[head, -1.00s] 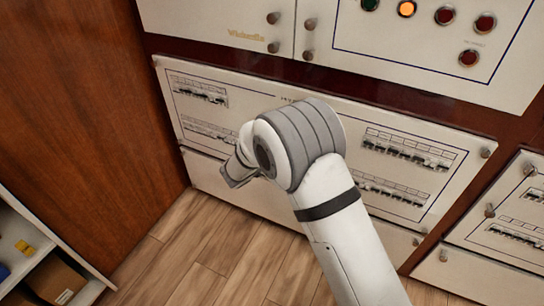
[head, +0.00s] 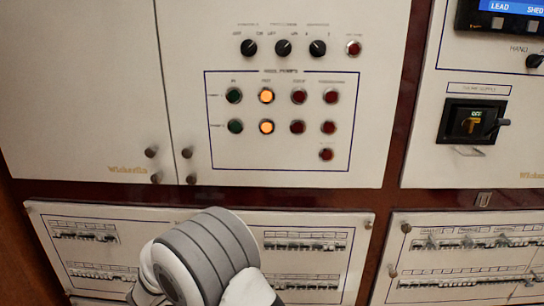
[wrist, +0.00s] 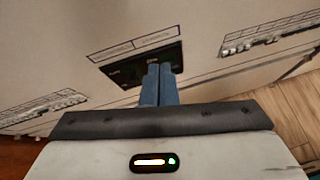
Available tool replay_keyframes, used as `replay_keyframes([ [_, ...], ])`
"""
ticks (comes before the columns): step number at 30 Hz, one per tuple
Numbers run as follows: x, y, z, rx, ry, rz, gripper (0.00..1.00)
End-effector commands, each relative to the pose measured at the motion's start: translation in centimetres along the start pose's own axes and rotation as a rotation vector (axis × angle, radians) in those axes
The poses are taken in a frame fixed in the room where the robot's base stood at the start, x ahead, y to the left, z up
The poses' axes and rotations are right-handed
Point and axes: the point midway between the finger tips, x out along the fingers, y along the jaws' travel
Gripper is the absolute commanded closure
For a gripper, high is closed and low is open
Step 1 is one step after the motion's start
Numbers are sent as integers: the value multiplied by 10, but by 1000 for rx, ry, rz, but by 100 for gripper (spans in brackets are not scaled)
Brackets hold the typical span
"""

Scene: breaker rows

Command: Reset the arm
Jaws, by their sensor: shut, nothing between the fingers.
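My gripper shows in the wrist view (wrist: 160,72) as two blue fingers pressed together, with nothing between them. The fingertips overlap a dark rectangular plate (wrist: 120,72) on the pale panel; I cannot tell whether they touch it. In the head view my arm's grey-banded joint stands before the lower breaker panel (head: 210,203), and the gripper is mostly hidden behind it. That panel bears breaker rows at left (head: 85,232) and right (head: 305,243). The wrist view shows a breaker row at right (wrist: 268,36) and another at lower left (wrist: 45,106).
Above is a cabinet panel (head: 340,195) with knobs, red and green lamps and two lit orange lamps (head: 266,96). To the right are a black switch (head: 472,122) and another breaker panel (head: 470,282). Small round knobs (head: 187,153) stick out from the panels.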

Motion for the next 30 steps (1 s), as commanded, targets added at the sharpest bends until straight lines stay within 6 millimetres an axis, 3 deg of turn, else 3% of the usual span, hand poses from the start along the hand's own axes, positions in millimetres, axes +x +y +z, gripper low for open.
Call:
replay_keyframes([
  [1,-6,-24,38,96,6,-54,100],
  [3,-14,-63,76,248,23,-139,100],
  [8,-44,-160,150,629,49,-343,100],
  [12,-86,-243,196,987,57,-521,100],
  [18,-164,-339,231,1507,49,-750,100],
  [21,-206,-374,238,1769,40,-852,100],
  [25,-260,-406,240,2107,26,-968,100],
  [30,-313,-423,236,2474,16,-1071,100],
])
